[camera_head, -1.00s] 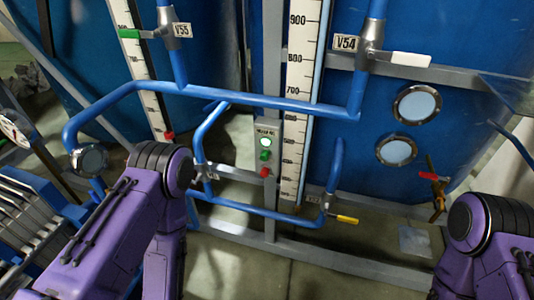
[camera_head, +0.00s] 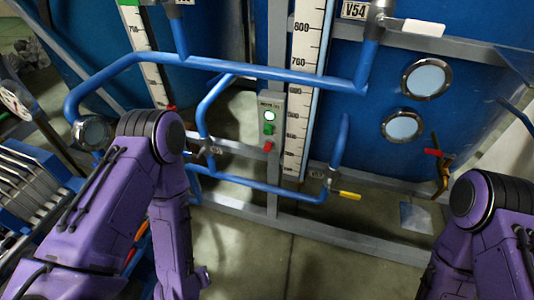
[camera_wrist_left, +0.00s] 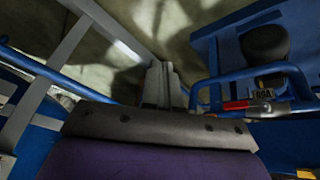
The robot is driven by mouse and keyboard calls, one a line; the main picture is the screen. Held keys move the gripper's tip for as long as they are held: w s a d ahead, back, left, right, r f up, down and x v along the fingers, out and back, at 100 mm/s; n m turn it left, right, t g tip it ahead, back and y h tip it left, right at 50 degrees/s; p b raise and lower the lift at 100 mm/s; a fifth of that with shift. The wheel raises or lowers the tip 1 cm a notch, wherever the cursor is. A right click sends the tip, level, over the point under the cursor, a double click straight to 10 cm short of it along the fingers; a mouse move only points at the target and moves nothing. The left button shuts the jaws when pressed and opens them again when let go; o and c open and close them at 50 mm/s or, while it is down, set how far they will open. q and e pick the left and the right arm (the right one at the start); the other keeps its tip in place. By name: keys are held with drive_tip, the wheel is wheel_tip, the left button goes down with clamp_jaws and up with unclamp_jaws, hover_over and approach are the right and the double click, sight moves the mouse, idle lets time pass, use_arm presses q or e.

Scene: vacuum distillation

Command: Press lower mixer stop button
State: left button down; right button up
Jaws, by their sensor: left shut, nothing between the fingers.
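A small grey control box (camera_head: 271,119) is fixed to the vertical metal post in the middle of the head view. It carries a lit white lamp (camera_head: 269,115), a green button (camera_head: 268,129) and a red button (camera_head: 268,146) at the bottom. My left gripper (camera_wrist_left: 161,84) is shut and empty in the left wrist view, its fingers pointing away over the floor and metal frame. The box does not show clearly there. In the head view my left arm is left of and below the box, well apart from it. My right arm is at the right edge; its gripper is out of view.
Blue pipes (camera_head: 270,72) run in front of and around the box. A yellow-handled valve (camera_head: 346,194) is at lower right, a red-handled one (camera_head: 437,153) farther right. A red valve handle (camera_wrist_left: 236,105) shows in the wrist view. The floor (camera_head: 330,265) in front is clear.

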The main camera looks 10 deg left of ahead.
sight(269, 151)
use_arm(q)
drive_tip(key=w+d+r+n+t+h, duration=0.4)
drive_tip(key=w+d+n, duration=0.35)
drive_tip(key=w, duration=0.45)
drive_tip(key=w+d+r+n+t, duration=0.1)
drive_tip(key=w+r+n+t, duration=0.3)
drive_tip(key=n, duration=0.6)
drive_tip(key=w+d+r+n+t+y+b, duration=0.1)
drive_tip(key=w+r+n+t, duration=0.3)
drive_tip(key=r+n, duration=0.5)
drive_tip(key=shift+w+d+r+n+t, duration=0.35)
drive_tip(key=shift+d+n+t, duration=0.25)
drive_tip(key=shift+n+t, duration=0.2)
drive_tip(key=w+p, duration=0.1)
drive_tip(key=w, duration=0.3)
drive_tip(key=w+p, duration=0.1)
drive_tip(key=w, duration=0.4)
drive_tip(key=w+p, duration=0.1)
drive_tip(key=w, duration=0.4)
drive_tip(key=shift+d+f, duration=0.1)
drive_tip(key=shift+d, duration=0.3)
